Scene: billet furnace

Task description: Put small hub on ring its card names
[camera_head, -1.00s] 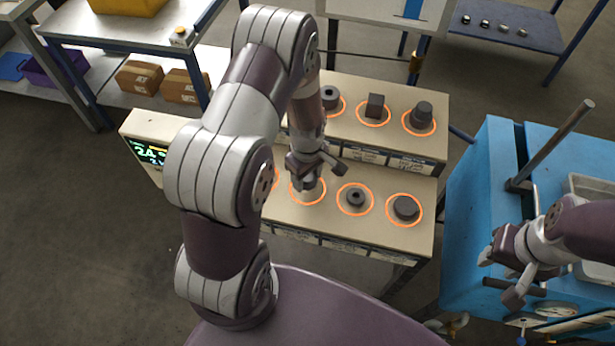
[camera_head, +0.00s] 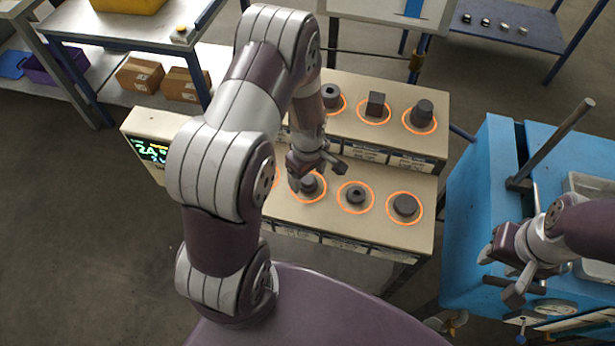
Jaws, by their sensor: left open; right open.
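A two-tier beige stand (camera_head: 292,217) carries orange rings with dark parts on them. In the front row, a dark part (camera_head: 311,185) sits in a ring below my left gripper (camera_head: 317,172), partly hidden by it. To its right are a stepped round part (camera_head: 355,194) with a central hole and a plain disc (camera_head: 405,205). I cannot tell which part is the small hub. White cards (camera_head: 412,163) line the tier fronts, too small to read. My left gripper is open just above the dark part. My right gripper (camera_head: 500,275) is open and empty over the blue machine.
The back row holds a round part with a hole (camera_head: 330,92), a block (camera_head: 375,103) and a tapered part (camera_head: 422,113). The leftmost front ring is mostly hidden by my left arm. A lit screen (camera_head: 150,150) stands left. A blue machine (camera_head: 478,200) with an upright rod stands right.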

